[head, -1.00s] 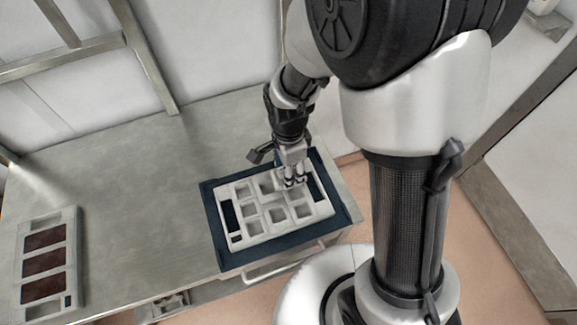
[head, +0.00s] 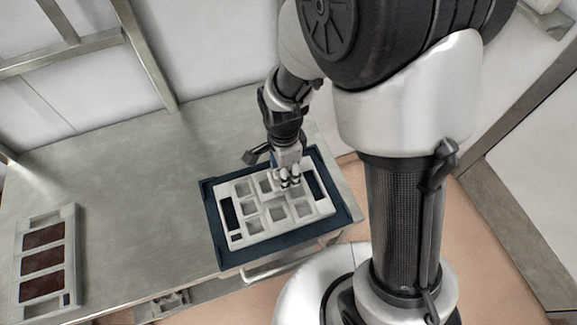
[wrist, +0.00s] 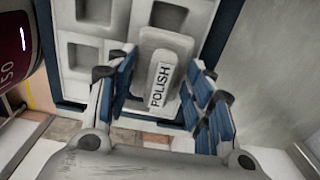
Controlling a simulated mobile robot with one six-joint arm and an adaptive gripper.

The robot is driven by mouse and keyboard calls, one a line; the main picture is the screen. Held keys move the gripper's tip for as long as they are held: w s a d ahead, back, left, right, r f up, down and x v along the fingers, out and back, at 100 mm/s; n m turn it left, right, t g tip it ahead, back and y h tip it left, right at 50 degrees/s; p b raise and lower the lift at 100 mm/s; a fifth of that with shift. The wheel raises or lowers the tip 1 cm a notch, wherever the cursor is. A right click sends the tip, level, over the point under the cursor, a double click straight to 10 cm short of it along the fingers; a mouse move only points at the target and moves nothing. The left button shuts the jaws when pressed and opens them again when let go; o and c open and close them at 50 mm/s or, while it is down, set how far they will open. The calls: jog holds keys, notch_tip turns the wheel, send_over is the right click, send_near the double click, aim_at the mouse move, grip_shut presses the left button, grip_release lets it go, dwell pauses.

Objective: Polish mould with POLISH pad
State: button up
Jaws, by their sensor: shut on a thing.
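The white mould (head: 247,231), with several square cavities, lies on a dark blue tray or mat (head: 213,237) near the table's right end. In the wrist view the mould (wrist: 85,50) fills the upper middle. My gripper (head: 289,181) is over the mould's right part, pointing down. The cavity beneath the pad is hidden.
A pale holder (head: 71,240) with three dark brown pads stands at the table's left. The metal table (head: 130,180) is clear between it and the blue tray. A dark red and black object (wrist: 15,45) shows at the wrist view's left edge.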

jog(key=shift+s+a+f, duration=0.1)
jog(key=shift+s+a, duration=0.3)
jog(key=shift+a, duration=0.9)
jog(key=shift+s+a, duration=0.45)
jog(key=shift+a, duration=0.8)
jog(key=shift+s+a+f, duration=0.1)
jog(key=shift+s+a, duration=0.3)
jog(key=shift+a, duration=0.9)
jog(key=shift+s+a+r, duration=0.1)
jog(key=shift+s+a, duration=0.1)
jog(key=shift+a, duration=0.5)
jog(key=shift+s+a+r, duration=0.1)
jog(key=shift+s+a, duration=0.05)
jog(key=shift+a, duration=0.5)
jog(key=shift+w+d+r, duration=0.1)
jog(key=shift+w+d, duration=0.15)
jog(key=shift+d, duration=0.5)
jog(key=shift+w+d, duration=0.25)
jog(key=shift+d, duration=0.45)
jog(key=shift+w+d+f, duration=0.1)
jog(key=shift+w+d, duration=0.15)
jog(key=shift+d, duration=0.75)
jog(key=shift+w+d+f, duration=0.1)
jog(key=shift+w+d, duration=0.15)
jog(key=shift+d, duration=0.75)
jog(key=shift+w+d+f, duration=0.1)
jog(key=shift+w+d, duration=0.15)
jog(key=shift+d, duration=0.75)
